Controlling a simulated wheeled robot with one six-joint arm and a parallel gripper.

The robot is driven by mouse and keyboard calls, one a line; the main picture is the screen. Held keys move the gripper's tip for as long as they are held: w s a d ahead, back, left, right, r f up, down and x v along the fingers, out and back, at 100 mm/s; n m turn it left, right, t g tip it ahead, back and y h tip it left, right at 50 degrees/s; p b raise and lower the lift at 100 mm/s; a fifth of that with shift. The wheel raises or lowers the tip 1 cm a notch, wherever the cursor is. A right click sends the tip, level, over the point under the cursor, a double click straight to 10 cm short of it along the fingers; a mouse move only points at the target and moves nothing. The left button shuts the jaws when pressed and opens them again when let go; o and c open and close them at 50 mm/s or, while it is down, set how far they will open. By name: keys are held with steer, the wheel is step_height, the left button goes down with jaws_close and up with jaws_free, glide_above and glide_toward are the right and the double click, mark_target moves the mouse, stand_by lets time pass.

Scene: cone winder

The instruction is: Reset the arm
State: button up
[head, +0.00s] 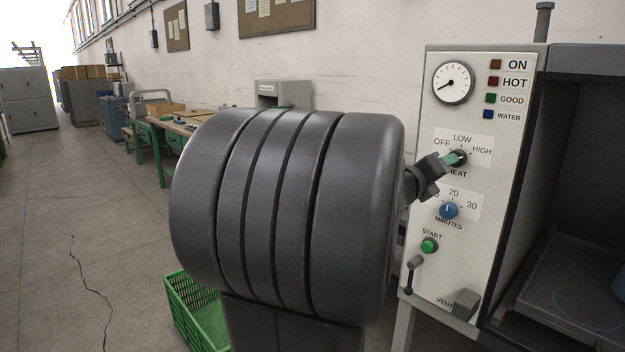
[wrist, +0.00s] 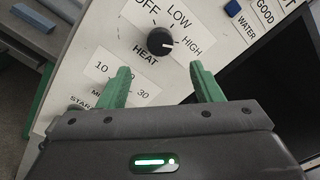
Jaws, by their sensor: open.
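My gripper (head: 453,160) is open, with its green fingers in front of the HEAT knob on the panel. In the wrist view my gripper's (wrist: 158,80) fingers are spread wide with nothing between them. The black HEAT knob (wrist: 160,42) is just beyond the fingertips, apart from them in that view, and its white mark points toward HIGH. In the head view the knob (head: 460,158) is partly hidden behind the gripper. My large dark arm fills the middle of the head view.
The white panel (head: 419,271) carries a gauge (head: 453,83), blue MINUTES knob (head: 449,210), green START button (head: 429,245) and a lever (head: 411,275). A dark open chamber (head: 575,190) is to the right. A green crate (head: 183,305) stands at lower left. Floor at left is clear.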

steer(key=x, duration=0.9)
steer(key=shift+w+d, duration=0.15)
steer(key=shift+w, duration=0.05)
steer(key=v, duration=1.4)
steer(key=w+d+n+p, duration=0.6)
steer(key=w+d+n, duration=0.3)
steer(key=n, duration=0.9)
steer(key=shift+d+r, duration=0.25)
steer(key=shift+d, duration=0.6)
